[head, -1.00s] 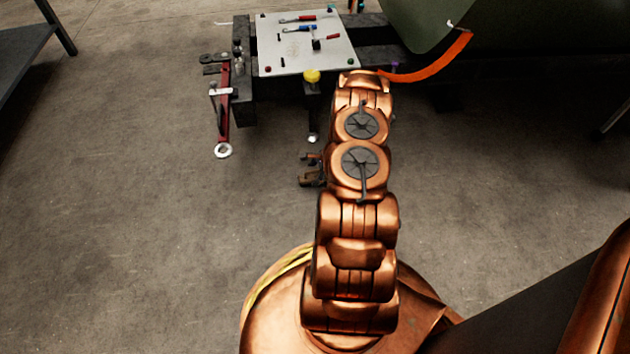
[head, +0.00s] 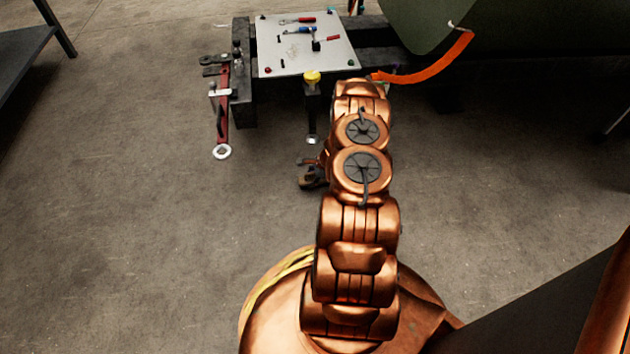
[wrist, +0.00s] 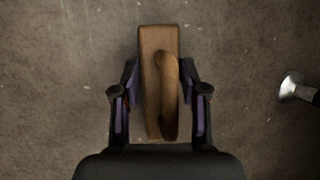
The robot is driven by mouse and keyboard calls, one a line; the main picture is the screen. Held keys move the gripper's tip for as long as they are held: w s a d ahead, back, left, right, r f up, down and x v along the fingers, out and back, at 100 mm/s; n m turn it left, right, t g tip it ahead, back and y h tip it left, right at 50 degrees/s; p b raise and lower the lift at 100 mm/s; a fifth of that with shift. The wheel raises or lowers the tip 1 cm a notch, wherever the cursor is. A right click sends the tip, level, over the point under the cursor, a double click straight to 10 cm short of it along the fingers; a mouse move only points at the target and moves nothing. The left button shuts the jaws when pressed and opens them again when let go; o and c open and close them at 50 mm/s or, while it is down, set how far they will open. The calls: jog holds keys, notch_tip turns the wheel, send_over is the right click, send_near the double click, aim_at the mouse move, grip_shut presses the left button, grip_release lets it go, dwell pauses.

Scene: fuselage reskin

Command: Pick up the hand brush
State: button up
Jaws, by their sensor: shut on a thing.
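In the wrist view the hand brush (wrist: 152,45) has a long tan block with a curved brown wooden handle (wrist: 169,95) on top. My gripper (wrist: 161,82) has one dark, purple-padded finger on each side of it and is shut on the brush. The brush points away from the palm, with grey floor behind it. Its bristles are not visible. In the head view my gripper (head: 311,178) shows only in part, left of my copper arm. The arm hides much of it, and the brush cannot be made out clearly there.
A dark bench (head: 243,95) bears a pale plate (head: 285,58) with several small tools. A red tool (head: 224,110) hangs at its left side. A yellow knob (head: 312,76) is at its front. An orange strip (head: 425,72) hangs by a green panel (head: 425,22).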

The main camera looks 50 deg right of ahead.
aim_at(311, 174)
jog(key=shift+c, duration=1)
notch_tip(311, 174, up, 4)
jog(key=p, duration=0.2)
jog(key=shift+p, duration=0.3)
jog(key=s+a+p, duration=0.1)
jog(key=s+a, duration=0.1)
jog(key=s, duration=0.3)
jog(key=s+a+p, duration=0.1)
jog(key=s+a, duration=0.1)
jog(key=s, duration=0.3)
jog(key=s+a+r+p, duration=0.1)
jog(key=s, duration=0.4)
jog(key=shift+a, duration=0.4)
